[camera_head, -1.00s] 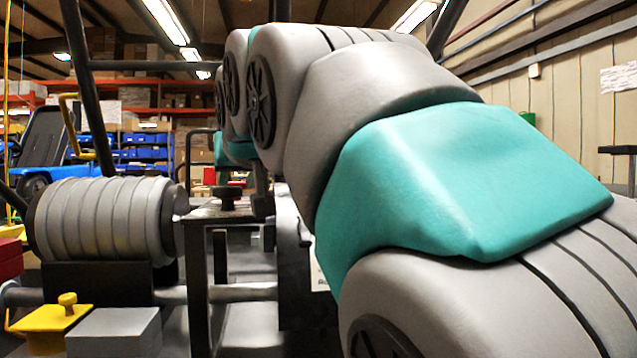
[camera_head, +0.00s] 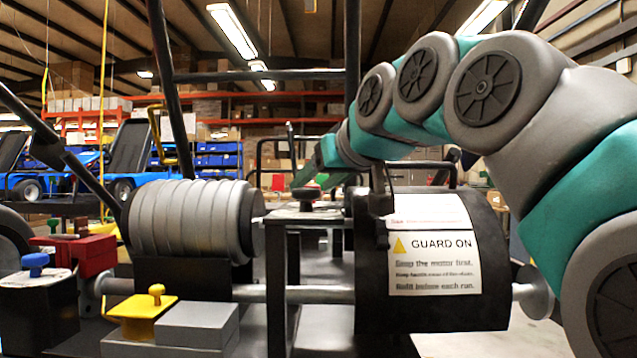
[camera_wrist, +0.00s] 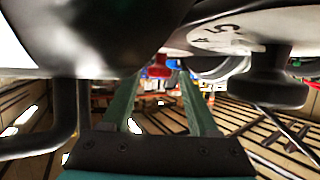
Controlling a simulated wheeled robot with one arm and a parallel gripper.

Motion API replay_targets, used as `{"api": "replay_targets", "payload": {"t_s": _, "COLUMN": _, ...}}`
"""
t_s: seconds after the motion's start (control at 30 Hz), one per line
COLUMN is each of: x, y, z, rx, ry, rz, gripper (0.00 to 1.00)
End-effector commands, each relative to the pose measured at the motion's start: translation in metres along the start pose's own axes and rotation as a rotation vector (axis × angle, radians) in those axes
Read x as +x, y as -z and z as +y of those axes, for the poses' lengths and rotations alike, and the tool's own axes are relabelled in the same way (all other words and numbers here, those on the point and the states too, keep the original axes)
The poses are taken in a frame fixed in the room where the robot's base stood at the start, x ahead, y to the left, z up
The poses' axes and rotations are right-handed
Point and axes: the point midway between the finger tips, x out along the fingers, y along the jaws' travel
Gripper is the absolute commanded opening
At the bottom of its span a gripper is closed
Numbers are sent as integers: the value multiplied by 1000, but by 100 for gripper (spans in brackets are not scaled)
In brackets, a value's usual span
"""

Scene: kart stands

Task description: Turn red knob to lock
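A red knob (camera_wrist: 158,68) shows in the wrist view, between and near the fingertips. I cannot pick it out in the head view. My gripper (camera_wrist: 160,73) is open, with a gap between its two green fingers and the knob; no contact shows. In the head view my gripper's green fingers (camera_head: 306,172) reach just above and behind a black knob (camera_head: 307,195) on a dark stand. The fingertips are partly hidden there. The wrist picture looks upside down, and a large black knob (camera_wrist: 272,80) hangs from a numbered dial (camera_wrist: 225,35) at right.
A black guard drum (camera_head: 372,300) with a "GUARD ON" label stands right of the stand. A dark bent bar (camera_wrist: 45,140) is close beside my gripper.

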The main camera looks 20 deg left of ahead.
Motion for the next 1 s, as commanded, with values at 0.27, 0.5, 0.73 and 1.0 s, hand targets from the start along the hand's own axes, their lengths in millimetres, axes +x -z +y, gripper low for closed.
{"api": "replay_targets", "payload": {"t_s": 0.27, "x": 0, "y": -1, "z": 0, "rx": 1, "ry": 0, "rz": -2, "gripper": 69}}
{"api": "replay_targets", "payload": {"t_s": 0.5, "x": -11, "y": 0, "z": 1, "rx": 1, "ry": -1, "rz": 0, "gripper": 69}}
{"api": "replay_targets", "payload": {"t_s": 0.73, "x": -46, "y": 0, "z": 0, "rx": 0, "ry": -1, "rz": 1, "gripper": 69}}
{"api": "replay_targets", "payload": {"t_s": 1.0, "x": -77, "y": 0, "z": 0, "rx": 1, "ry": 0, "rz": -1, "gripper": 69}}
